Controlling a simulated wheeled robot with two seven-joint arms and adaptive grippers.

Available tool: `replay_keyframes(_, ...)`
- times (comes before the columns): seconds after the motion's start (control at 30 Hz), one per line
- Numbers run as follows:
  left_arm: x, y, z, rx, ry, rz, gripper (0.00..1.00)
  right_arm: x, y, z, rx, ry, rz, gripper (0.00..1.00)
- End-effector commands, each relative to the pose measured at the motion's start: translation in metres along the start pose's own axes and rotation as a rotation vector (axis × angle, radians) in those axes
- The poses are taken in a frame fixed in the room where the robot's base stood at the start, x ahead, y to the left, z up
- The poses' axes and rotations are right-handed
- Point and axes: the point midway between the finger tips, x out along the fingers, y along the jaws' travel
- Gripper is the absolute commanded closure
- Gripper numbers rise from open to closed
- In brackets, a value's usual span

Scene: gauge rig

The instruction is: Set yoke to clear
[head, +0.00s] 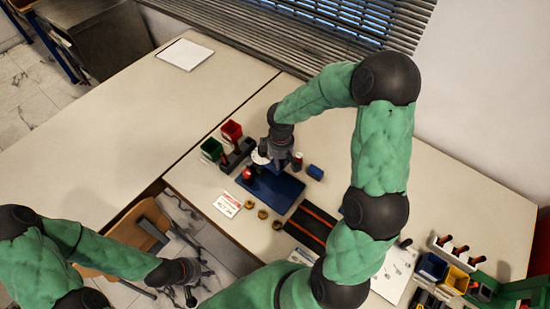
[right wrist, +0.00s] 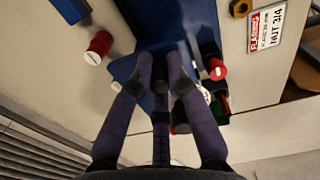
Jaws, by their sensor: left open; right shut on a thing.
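The blue gauge rig (head: 272,190) stands on the table in the middle of the head view, with a white dial (head: 260,157) and a red knob (head: 247,173) at its left. My right gripper (head: 280,153) is over the rig's upper part. In the right wrist view its fingers (right wrist: 163,72) close together in front of the rig's blue base (right wrist: 192,20). The fingers hide what they hold, and I cannot make out the yoke or its marking. My left gripper (head: 190,282) is open and empty, away from the rig at the table's front edge.
A red bin (head: 231,130) and a green bin (head: 211,148) stand left of the rig. A red-and-white cylinder (right wrist: 100,45) and a small blue block (head: 315,172) are close by. Brass nuts (head: 262,214) and a printed card (head: 228,204) lie in front. The left table is mostly clear.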

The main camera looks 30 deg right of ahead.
Motion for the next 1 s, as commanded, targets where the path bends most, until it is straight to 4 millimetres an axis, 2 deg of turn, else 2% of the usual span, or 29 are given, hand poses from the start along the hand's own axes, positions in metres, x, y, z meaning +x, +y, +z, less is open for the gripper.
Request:
replay_keyframes(0.1, 0.001, -0.001, 0.000, 0.000, 0.000, 0.000, 0.59, 0.000, -0.004, 0.026, 0.003, -0.003, 0.000, 1.00)
replay_keyframes(0.33, 0.002, -0.001, 0.000, 0.000, 0.000, 0.000, 0.59, 0.000, -0.009, 0.062, 0.003, -0.002, 0.001, 1.00)
replay_keyframes(0.5, 0.002, -0.001, 0.000, 0.000, 0.000, 0.000, 0.59, 0.000, -0.012, 0.072, 0.000, -0.002, 0.001, 1.00)
replay_keyframes(0.77, 0.002, -0.001, 0.000, 0.000, 0.000, 0.000, 0.59, 0.000, -0.012, 0.074, 0.000, -0.006, -0.001, 1.00)
replay_keyframes(0.8, 0.002, -0.001, 0.000, 0.000, 0.000, 0.000, 0.59, 0.000, -0.012, 0.074, 0.000, -0.006, -0.001, 0.81)
replay_keyframes(0.87, 0.002, -0.001, 0.000, 0.000, 0.000, 0.000, 0.59, 0.000, -0.012, 0.074, 0.000, -0.007, -0.001, 0.64)
replay_keyframes(0.9, 0.002, -0.001, 0.000, 0.000, 0.000, 0.000, 0.59, 0.000, -0.012, 0.074, 0.000, -0.006, -0.001, 0.59)
replay_keyframes(1.0, 0.002, -0.001, 0.000, 0.000, 0.000, 0.000, 0.59, 0.000, -0.012, 0.073, 0.000, -0.004, -0.001, 0.59)
